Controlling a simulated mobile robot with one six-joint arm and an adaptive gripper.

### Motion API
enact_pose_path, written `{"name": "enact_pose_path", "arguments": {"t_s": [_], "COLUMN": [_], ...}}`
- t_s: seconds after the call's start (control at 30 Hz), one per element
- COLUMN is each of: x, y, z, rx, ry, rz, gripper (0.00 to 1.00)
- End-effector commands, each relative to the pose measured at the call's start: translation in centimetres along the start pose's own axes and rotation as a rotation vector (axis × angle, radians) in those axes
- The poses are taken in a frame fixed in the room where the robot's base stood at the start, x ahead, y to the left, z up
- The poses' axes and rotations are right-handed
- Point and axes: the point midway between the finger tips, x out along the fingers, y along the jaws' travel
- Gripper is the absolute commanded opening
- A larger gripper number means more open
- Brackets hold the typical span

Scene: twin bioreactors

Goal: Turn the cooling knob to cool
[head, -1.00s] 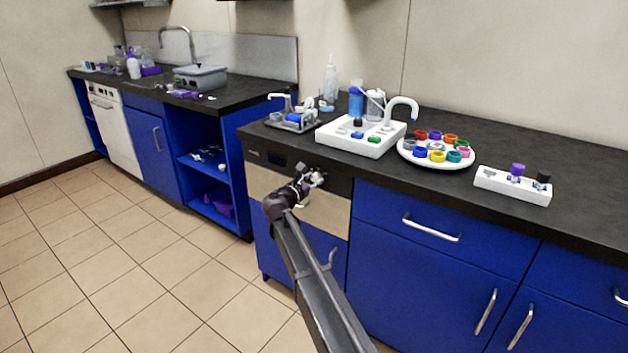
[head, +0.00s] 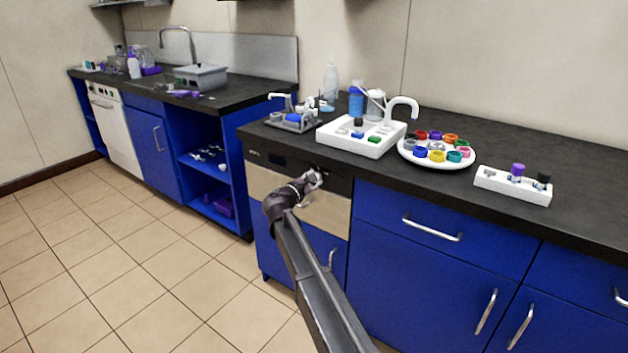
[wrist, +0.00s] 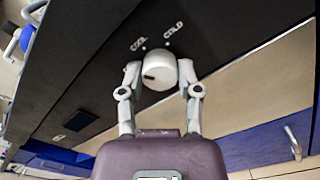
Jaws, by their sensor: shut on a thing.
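The cooling knob (wrist: 160,71) is a round white knob on the dark panel (head: 268,158) of the cabinet front. It has a short dark mark on its lower left face. The wrist view shows the labels "COOL" (wrist: 138,44) and "COLD" (wrist: 173,29) above the knob, each with a white dot. My gripper (wrist: 160,76) is shut on the knob, with one finger on each side. In the head view my gripper (head: 312,180) is at the panel, and the knob is hidden or too small to make out.
The dark counter (head: 560,150) juts out just above the panel. On it stand a white tray (head: 350,145), a round plate with colored rings (head: 408,157) and a white rack (head: 490,184). A cabinet handle (head: 432,230) sticks out to the right. The tiled floor at left is clear.

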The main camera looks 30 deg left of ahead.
Motion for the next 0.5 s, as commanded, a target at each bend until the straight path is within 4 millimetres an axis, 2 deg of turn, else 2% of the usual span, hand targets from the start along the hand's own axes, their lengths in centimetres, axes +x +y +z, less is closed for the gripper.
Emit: {"name": "enact_pose_path", "arguments": {"t_s": [0.5], "x": [0.19], "y": [0.01], "z": [0.02], "rx": [0.439], "ry": [-0.002], "rz": [0.001], "gripper": [0.0]}}
